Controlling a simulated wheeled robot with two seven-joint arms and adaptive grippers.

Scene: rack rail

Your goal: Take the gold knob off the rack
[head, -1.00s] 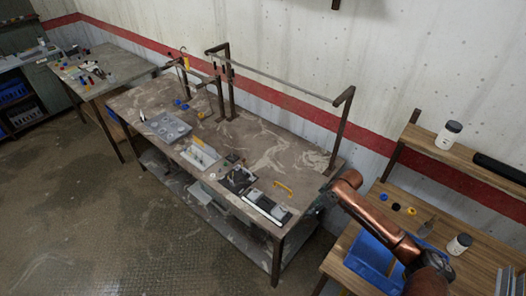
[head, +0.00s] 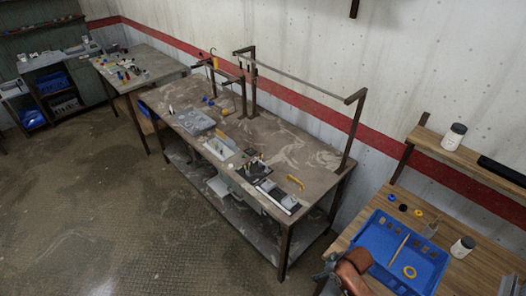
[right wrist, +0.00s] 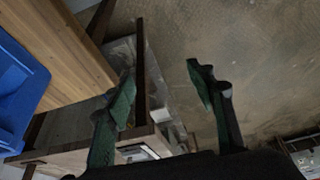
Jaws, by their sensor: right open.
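The rack is a dark metal frame with a long rail (head: 300,76) above the grey workbench. I cannot make out a gold knob on it for certain. A small yellow item (head: 215,63) hangs at a hook near the frame's left end; it is too small to identify. My right gripper (right wrist: 163,82) is open and empty in the right wrist view, its green-faced fingers apart above the floor and bench end. My left gripper is not in view.
On the wooden table (head: 372,204) are a blue bin (head: 381,236), white jars and small black and yellow rings. The workbench's right back area is bare.

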